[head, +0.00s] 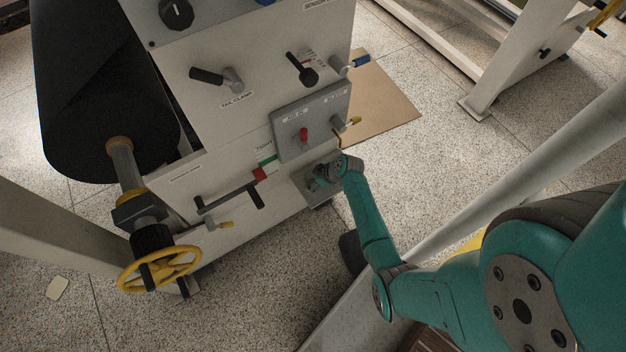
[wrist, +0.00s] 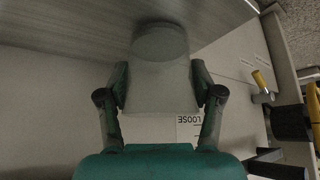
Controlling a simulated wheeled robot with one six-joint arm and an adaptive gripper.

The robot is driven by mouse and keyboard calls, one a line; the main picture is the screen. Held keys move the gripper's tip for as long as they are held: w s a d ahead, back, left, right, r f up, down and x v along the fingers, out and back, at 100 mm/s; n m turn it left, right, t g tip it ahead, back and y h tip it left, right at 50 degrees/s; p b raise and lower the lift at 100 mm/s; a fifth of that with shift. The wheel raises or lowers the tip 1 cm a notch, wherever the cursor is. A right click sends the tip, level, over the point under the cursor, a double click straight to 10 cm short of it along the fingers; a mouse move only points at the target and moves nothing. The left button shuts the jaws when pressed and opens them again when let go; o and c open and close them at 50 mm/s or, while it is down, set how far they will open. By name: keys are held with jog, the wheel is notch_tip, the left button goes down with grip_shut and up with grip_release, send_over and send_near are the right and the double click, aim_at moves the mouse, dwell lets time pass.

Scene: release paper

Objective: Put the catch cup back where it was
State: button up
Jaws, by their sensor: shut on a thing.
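The catch cup (wrist: 160,50) is a grey, slightly see-through cup in the middle of the wrist view. My gripper (wrist: 161,88) is shut on it, with one finger on each side. Its far round end lies against or close to a grey surface (wrist: 60,25); I cannot tell whether they touch. In the head view my gripper (head: 322,179) is low at the machine's right front corner, by a small grey ledge (head: 318,201). The cup is hard to make out there, mostly hidden by my gripper and wrist.
A brown sheet (head: 385,105) lies on the floor behind.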

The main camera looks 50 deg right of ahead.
jog(key=o, duration=1.1)
jog(key=shift+f, duration=0.1)
jog(key=shift+o, duration=0.2)
jog(key=v, duration=1.2)
jog(key=s+a+r+m+t+h, duration=0.2)
jog(key=s+a+m+h, duration=0.1)
jog(key=s+a, duration=1.05)
jog(key=s+a+r+t, duration=0.2)
jog(key=s+a+r, duration=0.1)
jog(key=r, duration=0.6)
jog(key=s+a+r+t, duration=0.2)
jog(key=s+r, duration=0.3)
jog(key=r, duration=0.3)
jog(key=s+a+r+t+y, duration=0.1)
jog(key=s+a+r, duration=0.3)
jog(key=r, duration=0.5)
jog(key=shift+s+a+r+t, duration=0.3)
jog(key=shift+a+r+t, duration=0.15)
jog(key=shift+t, duration=0.35)
